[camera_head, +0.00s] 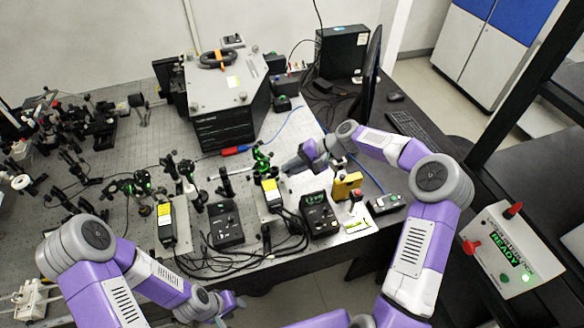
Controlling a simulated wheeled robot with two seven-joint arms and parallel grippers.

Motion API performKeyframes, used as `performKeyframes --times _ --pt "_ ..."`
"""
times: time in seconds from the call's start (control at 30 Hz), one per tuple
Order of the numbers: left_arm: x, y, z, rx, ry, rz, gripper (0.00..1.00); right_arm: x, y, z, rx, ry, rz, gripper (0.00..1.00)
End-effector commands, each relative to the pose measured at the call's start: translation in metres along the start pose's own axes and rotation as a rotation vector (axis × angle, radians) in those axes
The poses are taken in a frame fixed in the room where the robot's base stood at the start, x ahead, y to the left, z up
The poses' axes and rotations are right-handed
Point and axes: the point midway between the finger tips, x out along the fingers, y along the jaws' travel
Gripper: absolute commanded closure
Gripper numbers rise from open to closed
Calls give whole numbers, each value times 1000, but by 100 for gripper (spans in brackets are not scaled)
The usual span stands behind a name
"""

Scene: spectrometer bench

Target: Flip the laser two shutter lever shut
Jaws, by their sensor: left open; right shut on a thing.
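Two slim laser heads with yellow labels lie on the optical bench, a left one (167,225) and a right one (271,195). My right gripper (287,168) reaches in from the right to the far end of the right laser head. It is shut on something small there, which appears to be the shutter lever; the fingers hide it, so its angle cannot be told. No label reading "two" is legible. My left gripper (232,304) is open and empty, low in front of the bench's near edge.
Black controller boxes (225,226) (320,214) and loose cables lie beside the laser heads. A yellow block with a red button (348,188) stands right of them. A big grey-topped instrument (226,95) stands behind. A READY box (512,250) is at right.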

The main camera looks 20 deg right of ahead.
Motion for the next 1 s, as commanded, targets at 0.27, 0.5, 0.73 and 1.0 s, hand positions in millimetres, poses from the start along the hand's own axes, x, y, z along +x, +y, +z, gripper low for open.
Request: performKeyframes --times 0.27,0.5,0.73,1.0 --pt "-4 1 0 0 0 0 57 -1 -3 2 -11 17 37 100" --pt "-14 5 1 0 0 0 57 -2 -15 8 -42 79 159 100" --pt "-29 11 1 0 0 0 57 0 -29 16 -86 173 339 100" --pt "-41 16 2 0 0 0 57 8 -44 24 -139 289 561 100"
